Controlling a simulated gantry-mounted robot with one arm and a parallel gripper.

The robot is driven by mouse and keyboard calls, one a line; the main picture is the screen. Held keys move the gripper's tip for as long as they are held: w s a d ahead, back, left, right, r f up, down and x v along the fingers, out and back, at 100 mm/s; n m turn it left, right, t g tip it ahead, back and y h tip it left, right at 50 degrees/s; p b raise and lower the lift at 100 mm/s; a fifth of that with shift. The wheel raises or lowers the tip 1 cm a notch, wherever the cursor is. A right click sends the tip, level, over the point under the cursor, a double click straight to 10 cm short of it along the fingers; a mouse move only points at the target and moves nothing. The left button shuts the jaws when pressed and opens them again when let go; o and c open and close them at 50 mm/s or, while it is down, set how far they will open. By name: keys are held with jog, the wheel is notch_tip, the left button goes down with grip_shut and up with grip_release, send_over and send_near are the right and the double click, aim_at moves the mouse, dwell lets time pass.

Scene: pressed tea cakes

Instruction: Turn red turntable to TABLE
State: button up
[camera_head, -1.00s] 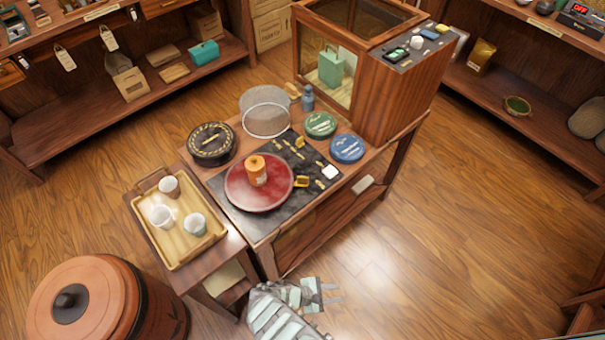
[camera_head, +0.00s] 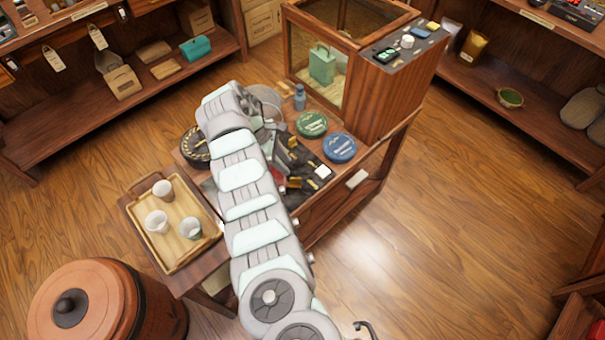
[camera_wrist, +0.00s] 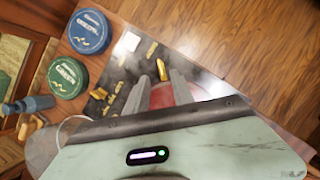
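The red turntable (camera_head: 279,179) is mostly hidden behind my arm in the head view; only a small red part shows at its right. In the wrist view a red patch of the turntable (camera_wrist: 161,97) shows between and beyond my fingers. My gripper (camera_wrist: 161,80) is open, its two fingers apart over the turntable side of the dark mat (camera_wrist: 116,72). Whether it touches the turntable I cannot tell. Brass pieces lie on the mat, one brass pointer (camera_wrist: 162,70) just beyond the fingertips. Any TABLE lettering is too small to read. The orange canister is hidden now.
A black round tin (camera_head: 194,146) is partly behind my arm. A glass-sided cabinet (camera_head: 375,95) stands behind. A tray (camera_head: 178,263) with cups is at left front.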

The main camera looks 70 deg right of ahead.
aim_at(296, 179)
jog(key=x, duration=0.6)
jog(key=b+x, duration=0.1)
jog(key=x, duration=0.3)
jog(key=shift+w+f, duration=0.2)
jog(key=shift+w, duration=0.1)
jog(key=shift+c, duration=0.3)
grip_shut()
dwell(0.8)
